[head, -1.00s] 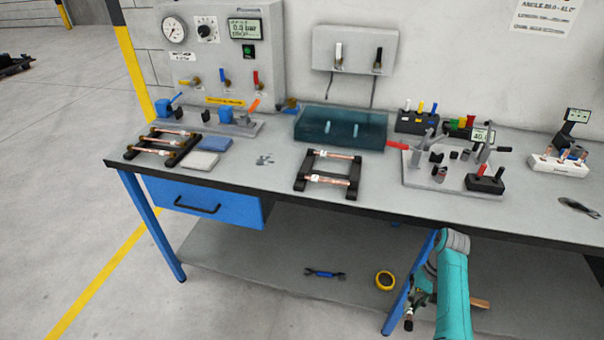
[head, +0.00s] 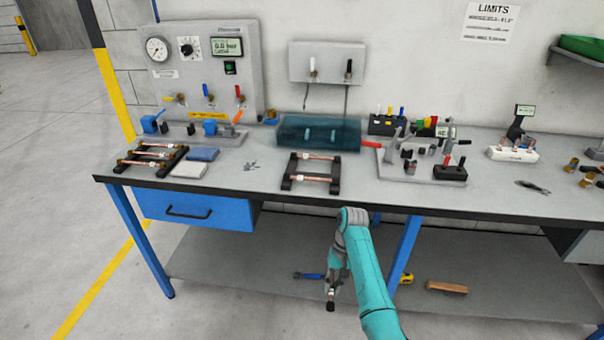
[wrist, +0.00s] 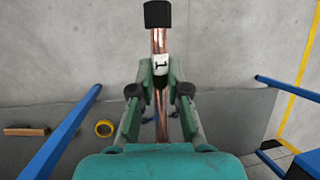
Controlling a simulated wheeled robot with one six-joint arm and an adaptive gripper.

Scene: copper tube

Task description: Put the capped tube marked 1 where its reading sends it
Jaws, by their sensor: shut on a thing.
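My gripper (wrist: 160,95) is shut on the capped tube (wrist: 158,42), a copper tube with a white band marked 1. In the head view my gripper (head: 336,275) hangs in front of the bench, below the top's level, with the black cap (head: 330,306) pointing down. The left rack (head: 172,168) and the middle rack (head: 333,180) hold copper tubes. The gauge panel's display (head: 228,46) appears to read 0.0 bar.
The bench top (head: 245,190) is clear along parts of its front edge. A teal water tank (head: 350,136) stands behind the middle rack. A fixture with a red handle (head: 370,144) and a white block with fittings (head: 500,153) stand right. A blue bench leg (head: 407,250) is near my arm.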

